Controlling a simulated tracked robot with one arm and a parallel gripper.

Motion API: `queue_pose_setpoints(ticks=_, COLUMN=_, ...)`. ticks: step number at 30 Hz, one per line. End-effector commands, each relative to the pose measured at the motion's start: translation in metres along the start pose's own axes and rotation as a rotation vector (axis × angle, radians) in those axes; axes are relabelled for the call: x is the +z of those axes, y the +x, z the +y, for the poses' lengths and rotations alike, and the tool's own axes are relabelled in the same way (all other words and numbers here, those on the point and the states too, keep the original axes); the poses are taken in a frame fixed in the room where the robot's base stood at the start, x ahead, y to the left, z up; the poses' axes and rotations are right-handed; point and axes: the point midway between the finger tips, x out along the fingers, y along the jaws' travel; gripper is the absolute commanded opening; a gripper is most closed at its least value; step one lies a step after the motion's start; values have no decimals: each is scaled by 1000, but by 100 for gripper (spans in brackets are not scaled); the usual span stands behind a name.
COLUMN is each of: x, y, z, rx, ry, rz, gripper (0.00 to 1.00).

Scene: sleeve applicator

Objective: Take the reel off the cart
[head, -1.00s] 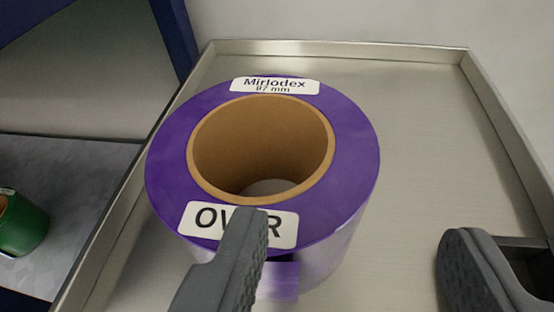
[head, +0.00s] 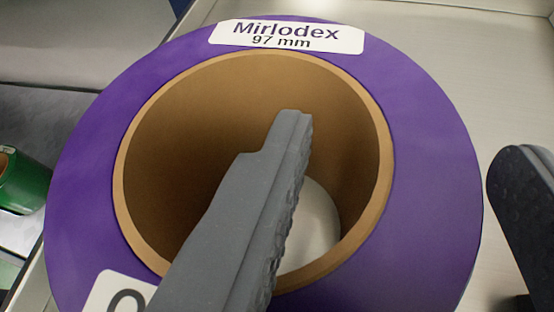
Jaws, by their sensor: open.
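The purple reel (head: 428,150) stands upright on its end on the metal cart top (head: 500,50), with its brown cardboard core facing up. Its far label reads "Mirlodex 97 mm"; a second label at the near left is mostly cut off and covered. My gripper (head: 405,150) is open. Its left finger lies over the core opening, and its right finger is beyond the reel's right outer edge, so the reel's right wall lies between them in the picture. I cannot tell how deep the left finger is in the core. Nothing is held.
A green roll (head: 24,184) sits at the far left, off the cart on a lower surface. The cart has a raised metal rim at the back. Bare cart top shows behind and to the right of the reel.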

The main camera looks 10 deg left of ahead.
Motion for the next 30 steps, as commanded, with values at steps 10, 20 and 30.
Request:
queue_pose_setpoints(ticks=10, x=0, y=0, z=0, rx=-1, ry=-1, rz=-2, gripper=0)
queue_pose_setpoints(ticks=20, x=5, y=0, z=-2, rx=-3, ry=-2, rz=-11, gripper=0)
queue_pose_setpoints(ticks=30, x=8, y=1, z=-3, rx=-4, ry=-2, rz=-19, gripper=0)
